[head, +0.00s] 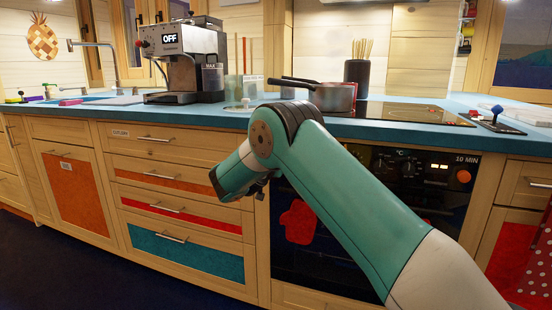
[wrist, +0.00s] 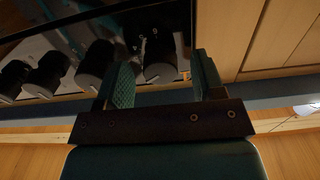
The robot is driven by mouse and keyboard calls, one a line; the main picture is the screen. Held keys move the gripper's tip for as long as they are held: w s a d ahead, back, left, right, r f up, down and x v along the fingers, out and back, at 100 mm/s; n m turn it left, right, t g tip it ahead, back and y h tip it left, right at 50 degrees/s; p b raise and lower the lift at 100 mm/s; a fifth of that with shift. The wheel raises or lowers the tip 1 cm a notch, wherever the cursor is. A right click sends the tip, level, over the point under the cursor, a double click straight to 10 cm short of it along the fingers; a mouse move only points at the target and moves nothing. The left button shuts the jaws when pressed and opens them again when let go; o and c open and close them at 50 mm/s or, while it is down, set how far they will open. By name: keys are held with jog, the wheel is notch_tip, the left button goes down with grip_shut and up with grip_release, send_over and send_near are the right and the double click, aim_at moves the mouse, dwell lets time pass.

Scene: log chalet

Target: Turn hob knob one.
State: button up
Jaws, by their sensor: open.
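Several black hob knobs stand in a row on a dark panel in the wrist view. The rightmost knob (wrist: 160,62) shows between the fingers of my gripper (wrist: 160,72), which is open. One finger is on each side of that knob in the picture; whether either touches it I cannot tell. The neighbouring knob (wrist: 95,64) is just left of the left finger. Two more knobs stand further left. No number is readable, so the pictures do not say which is knob one.
The dark oven front (head: 345,250) with a red mitt (head: 298,222) is beside my arm. A saucepan (head: 334,97) stands on the black hob (head: 410,112) in the blue worktop. A coffee machine (head: 185,60) stands to the left. Drawers (head: 185,250) are below.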

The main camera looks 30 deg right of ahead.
jog(key=shift+w+d, duration=0.2)
jog(key=shift+d, duration=0.05)
jog(key=c, duration=0.9)
jog(key=n+p, duration=0.6)
jog(key=n, duration=0.5)
jog(key=shift+r+n+p, duration=0.1)
jog(key=shift+n+p, duration=0.3)
